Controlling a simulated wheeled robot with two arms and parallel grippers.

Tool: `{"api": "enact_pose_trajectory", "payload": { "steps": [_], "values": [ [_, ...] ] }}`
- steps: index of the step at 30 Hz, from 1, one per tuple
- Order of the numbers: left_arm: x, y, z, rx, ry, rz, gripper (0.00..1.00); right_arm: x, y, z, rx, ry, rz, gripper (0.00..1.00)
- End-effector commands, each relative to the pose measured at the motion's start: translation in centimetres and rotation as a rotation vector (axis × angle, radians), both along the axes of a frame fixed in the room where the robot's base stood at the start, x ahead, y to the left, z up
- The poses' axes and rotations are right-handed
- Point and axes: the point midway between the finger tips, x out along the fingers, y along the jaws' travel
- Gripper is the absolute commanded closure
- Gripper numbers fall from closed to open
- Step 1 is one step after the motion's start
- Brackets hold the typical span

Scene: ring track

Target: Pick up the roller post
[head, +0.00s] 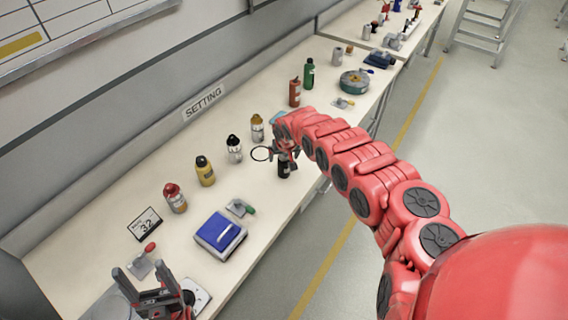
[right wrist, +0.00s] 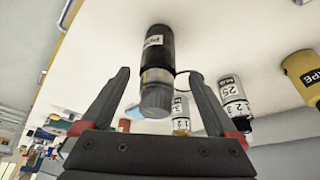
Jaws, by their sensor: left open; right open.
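A black cylinder with a white label and a grey top (right wrist: 157,70) stands on the bench. It shows below my right gripper in the head view (head: 286,166). I cannot tell for certain that it is the roller post. My right gripper (right wrist: 158,100) is open, with its fingers on either side of the cylinder's grey top and gaps at both sides. In the head view my right gripper (head: 284,150) partly hides the cylinder. My left gripper (head: 150,278) is open and empty over the near left end of the bench.
Several bottles stand along the back, among them a yellow one (head: 204,171) and a red-capped one (head: 175,198). A black ring (head: 254,157) lies left of the cylinder. A blue-topped box (head: 219,234) is nearer.

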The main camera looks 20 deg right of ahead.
Motion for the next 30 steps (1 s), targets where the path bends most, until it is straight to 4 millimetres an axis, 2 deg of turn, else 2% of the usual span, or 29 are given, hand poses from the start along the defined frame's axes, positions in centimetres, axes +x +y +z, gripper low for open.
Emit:
{"api": "enact_pose_trajectory", "payload": {
  "steps": [2, 6, 19, 30],
  "values": [
    [0.0, 0.0, 0.3, 0.000, 0.000, 0.000, 0.28, 0.2, -0.2, -0.7, 0.000, 0.001, -0.003, 0.06],
    [0.0, 0.0, -0.4, 0.000, 0.000, 0.000, 0.28, 0.8, 0.0, -2.1, 0.002, 0.001, 0.000, 0.06],
    [0.0, 0.0, -0.5, 0.000, 0.000, 0.000, 0.28, 1.0, -0.5, -2.7, -0.003, 0.001, -0.002, 0.08],
    [0.0, 0.0, -0.5, 0.000, 0.000, 0.000, 0.28, 1.0, -0.5, -2.7, -0.003, 0.001, -0.002, 0.74]
  ]
}}
